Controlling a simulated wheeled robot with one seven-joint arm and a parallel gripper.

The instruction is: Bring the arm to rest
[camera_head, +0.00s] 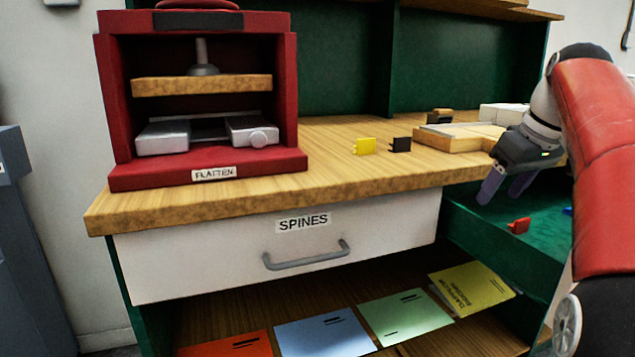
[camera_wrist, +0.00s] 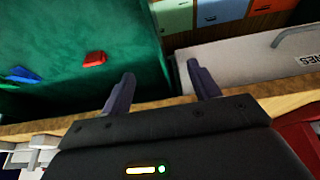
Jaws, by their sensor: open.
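My gripper (camera_head: 507,188) hangs at the right of the head view, in front of the tabletop's right end and over the green surface. Its two fingers point down and are apart, with nothing between them. In the wrist view my gripper (camera_wrist: 161,88) also shows open and empty. My red arm comes down along the right edge of the head view.
A wooden worktop (camera_head: 330,165) holds a red press (camera_head: 205,170), yellow (camera_head: 364,146) and black (camera_head: 400,145) blocks and a wooden tray (camera_head: 455,138). Below are a shut drawer (camera_head: 200,262) and coloured booklets (camera_head: 405,315). A red piece (camera_head: 519,226) lies on the green surface.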

